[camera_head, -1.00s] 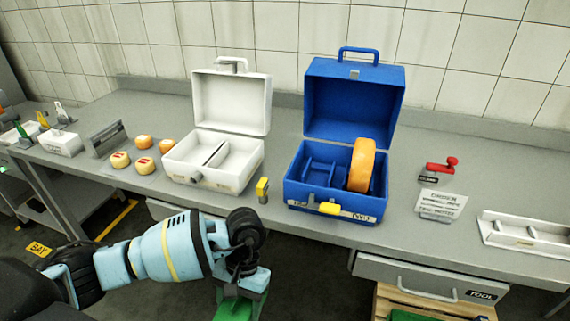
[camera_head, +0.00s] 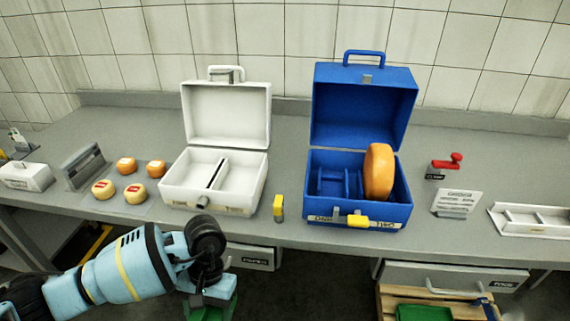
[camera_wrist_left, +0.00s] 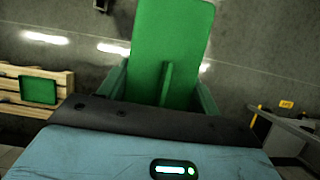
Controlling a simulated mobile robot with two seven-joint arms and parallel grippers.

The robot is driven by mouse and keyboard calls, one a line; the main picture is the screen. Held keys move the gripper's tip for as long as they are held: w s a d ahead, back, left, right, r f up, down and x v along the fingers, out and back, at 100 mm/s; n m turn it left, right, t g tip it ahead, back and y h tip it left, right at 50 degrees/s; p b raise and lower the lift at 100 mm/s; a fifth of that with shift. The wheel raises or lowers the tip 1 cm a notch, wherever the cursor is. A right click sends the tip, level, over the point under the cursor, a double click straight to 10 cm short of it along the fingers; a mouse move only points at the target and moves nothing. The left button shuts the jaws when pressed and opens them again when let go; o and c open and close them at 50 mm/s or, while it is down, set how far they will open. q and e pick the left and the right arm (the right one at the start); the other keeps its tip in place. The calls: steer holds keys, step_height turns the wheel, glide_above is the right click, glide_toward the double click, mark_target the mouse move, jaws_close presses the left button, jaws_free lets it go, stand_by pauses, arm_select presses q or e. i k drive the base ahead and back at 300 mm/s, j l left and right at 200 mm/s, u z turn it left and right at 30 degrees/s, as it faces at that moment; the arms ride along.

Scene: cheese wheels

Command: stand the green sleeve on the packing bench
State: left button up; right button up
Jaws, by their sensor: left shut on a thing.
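My left gripper (camera_head: 210,287) is low in front of the bench, near the bottom edge of the head view. It is shut on the green sleeve (camera_wrist_left: 170,35), which fills the upper middle of the left wrist view as a flat green panel with a rib. In the head view only a small piece of the sleeve (camera_head: 212,313) shows below the gripper; the rest is cut off. The grey packing bench (camera_head: 325,244) runs across the head view, above and beyond the gripper. My right gripper is not in view.
An open white case (camera_head: 172,199) and an open blue case (camera_head: 360,215) holding an orange wheel (camera_head: 379,172) stand on the bench. Several small cheeses (camera_head: 104,189) lie left. A sign (camera_head: 456,203) and white tray (camera_head: 535,220) stand right. A wooden pallet (camera_wrist_left: 25,85) shows in the wrist view.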

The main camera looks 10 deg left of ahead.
mark_target(63, 159)
steer(key=j, duration=1)
steer(key=i+j, duration=0.1)
steer(key=j, duration=0.9)
steer(key=i+j+u, duration=0.1)
steer(key=j, duration=1.95)
steer(key=i, duration=0.05)
